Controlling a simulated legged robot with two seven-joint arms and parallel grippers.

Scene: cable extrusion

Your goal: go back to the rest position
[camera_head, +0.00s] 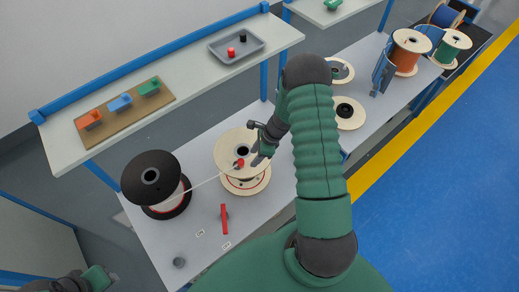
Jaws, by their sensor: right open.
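My right arm reaches up over the bench, and its gripper (262,148) is open at the right edge of a beige spool (230,142). A small red piece (239,163) sits on this spool, just left of the gripper and apart from it as far as I can see. A thin white cable (203,183) runs from a black spool (148,178) to the red piece. My left gripper (98,280) shows only in part at the bottom left corner, and its jaws cannot be made out.
A raised shelf (190,70) holds a board of coloured clips (124,112) and a grey tray (236,45). Cable spools (409,50) stand at the far right. The blue floor is clear.

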